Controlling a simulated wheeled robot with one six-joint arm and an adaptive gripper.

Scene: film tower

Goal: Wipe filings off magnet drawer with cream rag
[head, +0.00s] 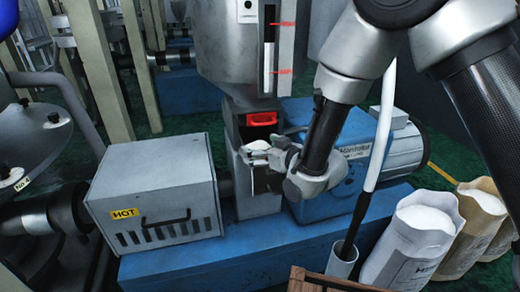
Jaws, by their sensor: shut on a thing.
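My gripper (264,155) is in front of the grey housing under the metal hopper, at the middle of the head view. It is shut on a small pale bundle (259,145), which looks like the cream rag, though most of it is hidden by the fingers. A red handle (262,119) shows just above the gripper; it appears to belong to the magnet drawer. Below the gripper a dark opening with a grey metal part (264,182) shows, partly covered by my wrist. Whether the rag touches the drawer, and any filings, I cannot make out.
A grey box marked HOT (155,190) stands left of the housing. A blue motor (345,165) is behind my wrist on the right. The hopper (235,50) hangs above. Sacks of white pellets (410,250) and a wooden crate (300,282) stand at front right.

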